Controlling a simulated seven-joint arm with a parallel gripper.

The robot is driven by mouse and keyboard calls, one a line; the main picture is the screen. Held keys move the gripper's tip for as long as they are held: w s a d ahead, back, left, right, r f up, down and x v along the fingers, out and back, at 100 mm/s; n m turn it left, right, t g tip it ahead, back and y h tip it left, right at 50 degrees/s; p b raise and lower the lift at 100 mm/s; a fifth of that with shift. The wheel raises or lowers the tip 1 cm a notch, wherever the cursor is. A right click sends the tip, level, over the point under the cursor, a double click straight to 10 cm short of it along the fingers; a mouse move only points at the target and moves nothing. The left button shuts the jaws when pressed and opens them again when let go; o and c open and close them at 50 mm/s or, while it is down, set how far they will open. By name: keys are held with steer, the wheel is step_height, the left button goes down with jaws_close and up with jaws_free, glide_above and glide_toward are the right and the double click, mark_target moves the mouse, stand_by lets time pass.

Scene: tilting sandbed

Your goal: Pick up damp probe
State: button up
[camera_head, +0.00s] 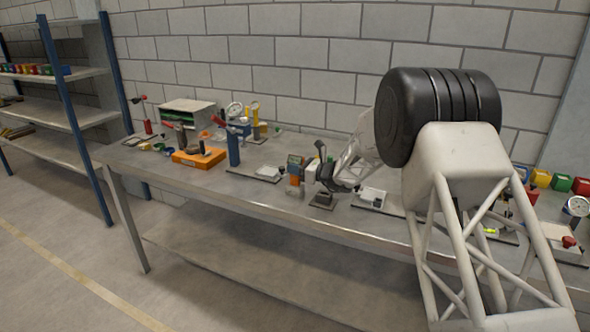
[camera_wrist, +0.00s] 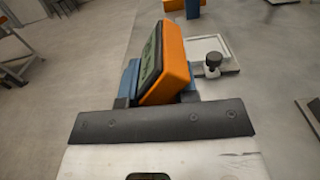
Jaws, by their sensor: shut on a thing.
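The damp probe (camera_wrist: 178,55) is an orange, box-shaped device with a dark green face and dark edging. It sits tilted between my jaws in the wrist view. In the head view the damp probe (camera_head: 294,161) shows small near the bench's front edge, left of my wrist. My gripper (camera_wrist: 156,98) is shut on it, with blue parts showing on both sides of the orange body. My gripper also shows in the head view (camera_head: 308,172), where the fingertips are too small to make out. I cannot tell whether the probe's lower end touches the bench.
The grey bench (camera_head: 235,187) has its front edge close by. A white plate with a black knob (camera_wrist: 212,62) lies just beyond the probe. A shelf rack (camera_head: 62,118) stands far left.

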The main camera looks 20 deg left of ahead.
steer(key=shift+r, duration=1.6)
steer(key=shift+s+d+r, duration=0.1)
steer(key=shift+s+d, duration=0.1)
steer(key=shift+s, duration=0.05)
steer(key=s+d+r, duration=0.1)
steer(key=s+d, duration=0.7)
steer(key=s, duration=0.4)
steer(key=shift+s+d+r, duration=0.2)
steer(key=shift+s+d, duration=0.1)
steer(key=shift+d, duration=0.1)
steer(key=shift+r, duration=0.15)
step_height(320, 180, up, 10)
glide_toward(295, 159)
steer(key=r, duration=0.1)
steer(key=d+r, duration=0.1)
steer(key=r, duration=0.1)
steer(key=s+d+r, duration=0.1)
steer(key=shift+r, duration=0.4)
